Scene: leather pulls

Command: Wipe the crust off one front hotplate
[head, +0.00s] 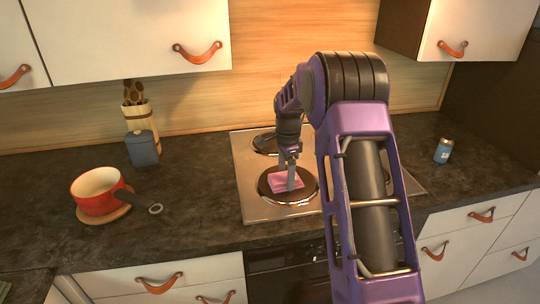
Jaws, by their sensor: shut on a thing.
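The hob (248,160) is a steel plate set in the dark counter. Its front left hotplate (300,194) is a dark disc with a lighter rim. My gripper (290,181) is shut on a pink sponge (281,182), low over this hotplate. The sponge appears to lie on the disc, but I cannot tell how firmly it touches. No crust is clear on the part of the disc that shows. A back hotplate (264,144) is partly visible. My arm hides the right part of the hob.
A red pot (92,197) stands on a wooden board at left, its dark handle pointing toward the hob. A blue salt shaker (443,151) stands right. Cabinets (135,35) hang above.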

